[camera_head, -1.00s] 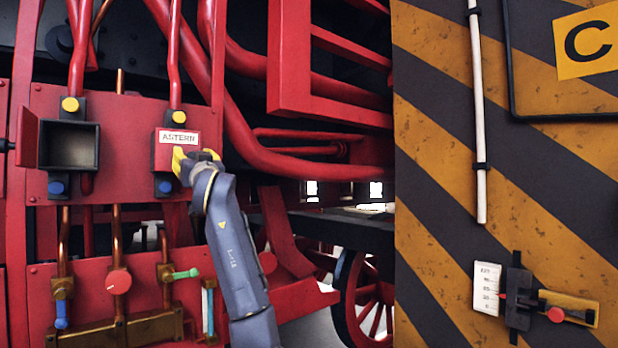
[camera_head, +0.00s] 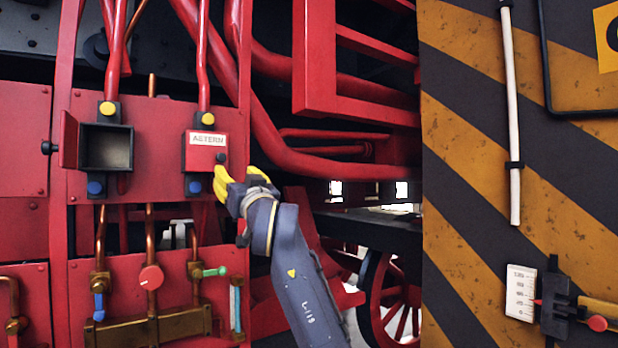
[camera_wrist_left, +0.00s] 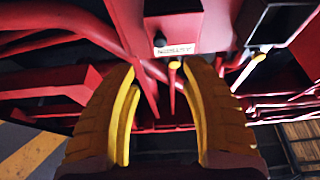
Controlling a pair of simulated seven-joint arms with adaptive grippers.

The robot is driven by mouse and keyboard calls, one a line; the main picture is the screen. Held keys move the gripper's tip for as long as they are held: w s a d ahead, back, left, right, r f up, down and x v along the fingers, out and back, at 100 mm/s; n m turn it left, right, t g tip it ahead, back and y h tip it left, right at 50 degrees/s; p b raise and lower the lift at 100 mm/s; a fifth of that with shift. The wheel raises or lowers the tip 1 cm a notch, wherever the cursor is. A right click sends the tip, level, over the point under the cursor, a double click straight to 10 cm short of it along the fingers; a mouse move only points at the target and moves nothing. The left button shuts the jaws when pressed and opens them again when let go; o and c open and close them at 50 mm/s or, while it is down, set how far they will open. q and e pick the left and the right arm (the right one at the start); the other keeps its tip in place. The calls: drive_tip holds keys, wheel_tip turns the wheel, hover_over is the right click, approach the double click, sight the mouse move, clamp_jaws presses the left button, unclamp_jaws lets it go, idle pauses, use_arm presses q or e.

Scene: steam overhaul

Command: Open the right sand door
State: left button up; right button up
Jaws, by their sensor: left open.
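The right sand door (camera_head: 200,158) is a red panel with a white "ASTERN" plate (camera_head: 207,139), shut on its dark box. A small dark knob (camera_head: 221,157) sits at its right side. My left gripper (camera_head: 236,178), with yellow fingers, is open and empty, just below and right of the door. In the left wrist view the picture is upside down; the door (camera_wrist_left: 205,30) and its knob (camera_wrist_left: 159,38) lie beyond the open fingers (camera_wrist_left: 162,68), apart from them. My right gripper is not in view.
The left box (camera_head: 107,150) stands open, its red door (camera_head: 69,140) swung out left. Copper pipes with a red valve knob (camera_head: 151,277) and a green lever (camera_head: 212,272) are below. Red pipes (camera_head: 300,160) run at right. A striped wall (camera_head: 480,200) fills the right side.

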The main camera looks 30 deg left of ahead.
use_arm(q)
drive_tip(key=w+d+m+t+h, duration=0.4)
drive_tip(key=w+d+t, duration=0.4)
drive_tip(key=w+d, duration=0.3)
drive_tip(key=shift+w+d+r+m, duration=0.2)
drive_tip(key=shift+w+m, duration=0.5)
drive_tip(key=shift+w, duration=0.7)
